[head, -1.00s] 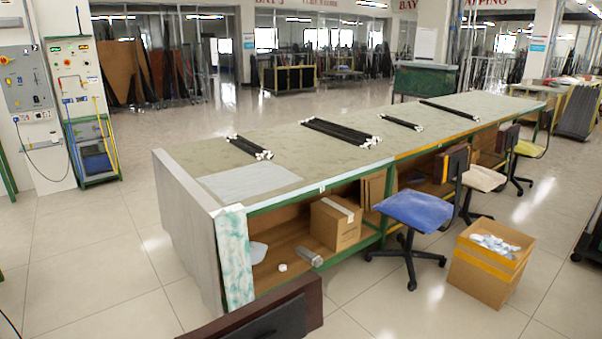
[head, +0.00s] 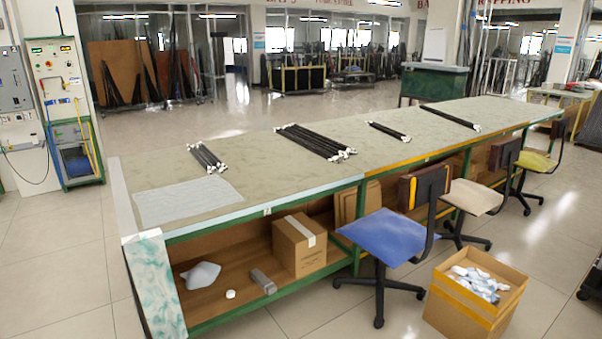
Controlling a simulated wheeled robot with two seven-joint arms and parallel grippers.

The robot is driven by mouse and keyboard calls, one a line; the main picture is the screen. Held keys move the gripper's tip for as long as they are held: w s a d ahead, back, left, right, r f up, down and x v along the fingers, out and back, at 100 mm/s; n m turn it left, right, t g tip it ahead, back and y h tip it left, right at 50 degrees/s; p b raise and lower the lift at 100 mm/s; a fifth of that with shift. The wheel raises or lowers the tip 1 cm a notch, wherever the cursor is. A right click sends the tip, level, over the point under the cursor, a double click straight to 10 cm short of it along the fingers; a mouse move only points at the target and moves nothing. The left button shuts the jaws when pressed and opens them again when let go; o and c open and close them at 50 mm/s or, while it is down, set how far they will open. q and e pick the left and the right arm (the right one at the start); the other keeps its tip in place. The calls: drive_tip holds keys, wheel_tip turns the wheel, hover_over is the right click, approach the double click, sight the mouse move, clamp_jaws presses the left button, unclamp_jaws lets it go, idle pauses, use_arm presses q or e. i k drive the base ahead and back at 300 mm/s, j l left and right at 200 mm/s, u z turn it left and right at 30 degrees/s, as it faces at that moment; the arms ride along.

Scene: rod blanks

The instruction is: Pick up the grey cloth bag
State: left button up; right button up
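A pale grey, soft-looking crumpled thing (head: 201,275), which looks like the grey cloth bag, lies on the lower wooden shelf (head: 215,300) of the long bench, near its left end. Its weave is too small to make out. A small white round item (head: 230,294) and a grey block-like item (head: 263,281) lie to its right on the same shelf. Neither of my grippers shows in the head view.
A cardboard box (head: 299,245) stands further right on the shelf. The green-topped bench (head: 270,185) carries bundles of black rods and a pale sheet (head: 187,200). A blue chair (head: 388,236) and an open carton (head: 470,310) stand in front. Floor at left is clear.

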sight(269, 287)
drive_tip(key=i+l, duration=1.05)
drive_tip(key=l, duration=0.15)
drive_tip(key=i+j, duration=0.1)
drive_tip(key=i, duration=0.95)
drive_tip(key=i+j, duration=0.2)
drive_tip(key=j, duration=0.15)
drive_tip(key=i+j, duration=0.25)
drive_tip(key=j, duration=0.15)
drive_tip(key=i+j, duration=0.2)
drive_tip(key=j, duration=0.15)
drive_tip(key=i+j, duration=0.2)
drive_tip(key=j, duration=0.15)
